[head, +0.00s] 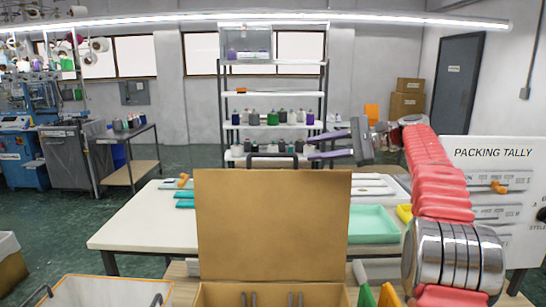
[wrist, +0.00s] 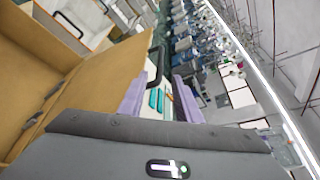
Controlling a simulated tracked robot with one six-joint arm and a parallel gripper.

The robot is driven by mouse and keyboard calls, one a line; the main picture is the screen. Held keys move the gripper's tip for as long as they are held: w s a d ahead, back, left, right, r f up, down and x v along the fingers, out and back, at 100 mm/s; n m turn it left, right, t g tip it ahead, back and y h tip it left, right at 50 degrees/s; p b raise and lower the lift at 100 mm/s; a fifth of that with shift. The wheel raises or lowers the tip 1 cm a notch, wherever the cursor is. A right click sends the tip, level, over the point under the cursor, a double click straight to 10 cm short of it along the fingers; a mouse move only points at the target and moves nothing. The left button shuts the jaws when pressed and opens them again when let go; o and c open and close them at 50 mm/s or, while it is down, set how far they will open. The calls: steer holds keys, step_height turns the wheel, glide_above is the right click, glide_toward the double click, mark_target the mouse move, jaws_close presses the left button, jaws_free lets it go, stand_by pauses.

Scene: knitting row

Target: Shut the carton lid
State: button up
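The carton (head: 275,294) stands at the bottom middle of the head view, its brown lid (head: 272,225) raised upright. A dark handle (head: 273,156) shows at the lid's top edge. My gripper (head: 310,147) is above and to the right of that edge, pointing left, with its two purple fingers apart and nothing between them. In the wrist view, the lid (wrist: 105,75) lies left of my gripper (wrist: 157,92), and the handle (wrist: 157,66) shows just beyond the fingers. I cannot tell whether any finger touches the lid.
A white table (head: 125,232) stands behind the carton, with a mint tray (head: 372,223) on it. A white bin (head: 100,291) is at the lower left. A packing tally board (head: 493,170) stands at the right, behind my arm. The air above the lid looks clear.

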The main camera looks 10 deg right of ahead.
mark_target(279, 155)
steer(key=shift+a, duration=0.15)
steer(key=x, duration=1.3)
steer(key=shift+w+a, duration=0.2)
steer(key=shift+c, duration=0.3)
steer(key=shift+f, duration=0.1)
jaws_close()
